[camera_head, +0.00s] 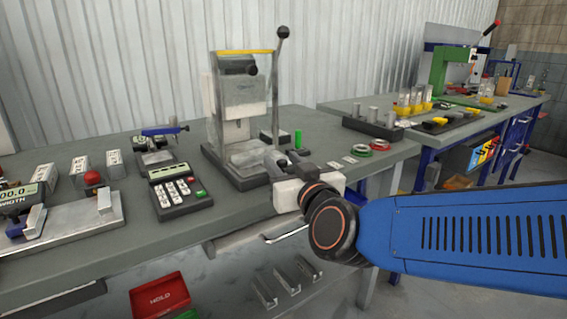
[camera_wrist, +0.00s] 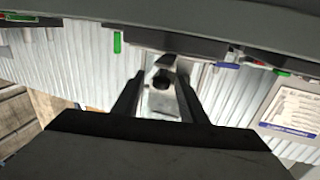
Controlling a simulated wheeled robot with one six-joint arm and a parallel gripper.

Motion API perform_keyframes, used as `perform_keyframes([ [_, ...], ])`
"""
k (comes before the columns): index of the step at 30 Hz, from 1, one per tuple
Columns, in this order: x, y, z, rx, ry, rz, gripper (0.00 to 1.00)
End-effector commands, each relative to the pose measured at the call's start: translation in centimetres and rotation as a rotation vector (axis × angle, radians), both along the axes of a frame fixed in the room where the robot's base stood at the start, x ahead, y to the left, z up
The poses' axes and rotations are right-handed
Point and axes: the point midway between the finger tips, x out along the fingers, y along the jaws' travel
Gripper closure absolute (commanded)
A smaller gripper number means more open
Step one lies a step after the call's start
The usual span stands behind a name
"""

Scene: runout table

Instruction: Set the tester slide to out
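The tester (camera_head: 238,98) is a grey press with a yellow top edge, a clear front with a black knob, and a tall side lever with a dark ball end. It stands on the grey bench. I cannot pick out its slide or its setting. My gripper (camera_head: 272,162) is in front of the tester's base at its right, partly hidden by my wrist. In the wrist view, which looks upside down, my gripper (camera_wrist: 160,77) has its fingers apart. The tester (camera_wrist: 161,100) shows beyond and between them, with a dark round part. Nothing is visibly held.
A green cylinder (camera_head: 298,139) stands right of the tester. A keypad box (camera_head: 178,190) and a blue clamp fixture (camera_head: 160,131) are at its left. Red and green rings (camera_head: 380,146) lie at the right. A red tray (camera_head: 160,297) is below the bench.

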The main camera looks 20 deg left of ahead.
Motion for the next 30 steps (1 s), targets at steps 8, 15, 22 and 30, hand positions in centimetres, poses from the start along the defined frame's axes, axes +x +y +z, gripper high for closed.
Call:
perform_keyframes([
  [8, -1.2, -0.8, 0.1, 0.001, -0.001, 0.002, 0.61],
  [15, -4.1, -3.0, 0.1, 0.003, 0.0, 0.003, 0.61],
  [22, -7.0, -5.2, 0.1, 0.003, 0.0, 0.003, 0.61],
  [30, -10.4, -7.6, 0.1, 0.003, -0.002, 0.004, 0.61],
])
